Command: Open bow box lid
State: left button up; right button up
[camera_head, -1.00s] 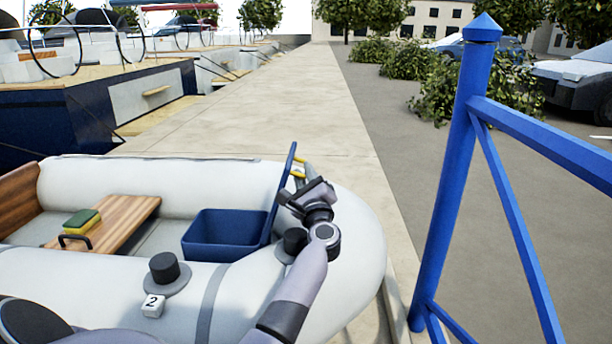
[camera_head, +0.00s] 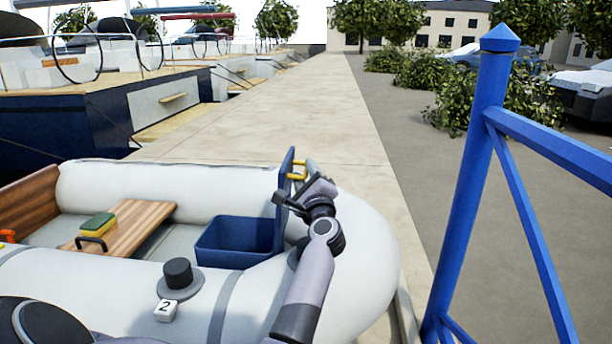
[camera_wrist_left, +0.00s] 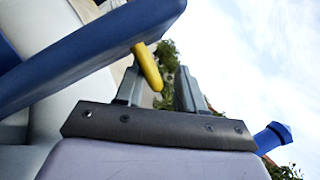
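The blue bow box (camera_head: 232,245) sits in the front of the grey dinghy. Its blue lid (camera_head: 284,195) stands raised, close to upright, at the box's right side. A yellow handle (camera_head: 298,171) is on the lid's right face. My left gripper (camera_head: 300,192) is just right of the lid, below the handle. In the left wrist view the lid (camera_wrist_left: 90,50) crosses the upper left. The yellow handle (camera_wrist_left: 148,68) shows near the gap between my spread fingers (camera_wrist_left: 160,88), which do not grip it. My right gripper is not in view.
A wooden seat (camera_head: 120,230) with a green and yellow sponge (camera_head: 97,225) lies left of the box. A black knob (camera_head: 178,273) is on the near tube (camera_head: 120,275). A blue railing (camera_head: 470,190) stands at right. The quay walkway (camera_head: 290,110) beyond is clear.

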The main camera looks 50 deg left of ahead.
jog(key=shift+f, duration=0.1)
pick_arm(q)
jog(key=shift+s+d+f, duration=0.15)
jog(key=shift+d+f, duration=0.05)
jog(key=shift+d, duration=0.1)
jog(key=v, duration=0.6)
jog(key=shift+s+d+b, duration=0.15)
jog(key=shift+d+b, duration=0.05)
jog(key=shift+b, duration=0.1)
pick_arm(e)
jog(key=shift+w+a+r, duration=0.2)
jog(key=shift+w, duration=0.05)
